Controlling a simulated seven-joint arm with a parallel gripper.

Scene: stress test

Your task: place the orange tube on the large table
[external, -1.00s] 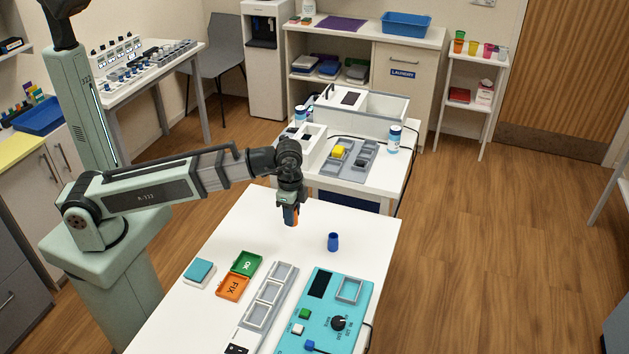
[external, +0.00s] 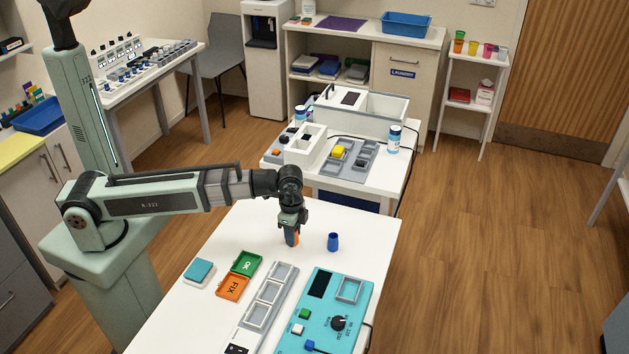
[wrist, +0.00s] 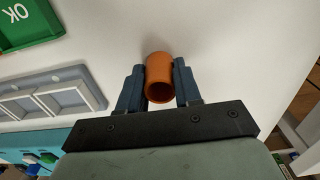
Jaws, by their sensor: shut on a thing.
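The orange tube (wrist: 159,76) is between the two fingers of my gripper (wrist: 160,88) in the wrist view, with its open end toward the camera. In the external view my gripper (external: 291,238) is shut on the orange tube (external: 295,239), low over the large white table (external: 340,258). The tube is upright. I cannot tell whether its lower end touches the table top. The fingers hide part of the tube in the external view.
A blue cup (external: 333,242) stands just right of my gripper. The green OK tray (external: 246,263), orange FIX tray (external: 233,287), grey compartment tray (external: 270,302) and teal panel (external: 345,325) lie nearer the front.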

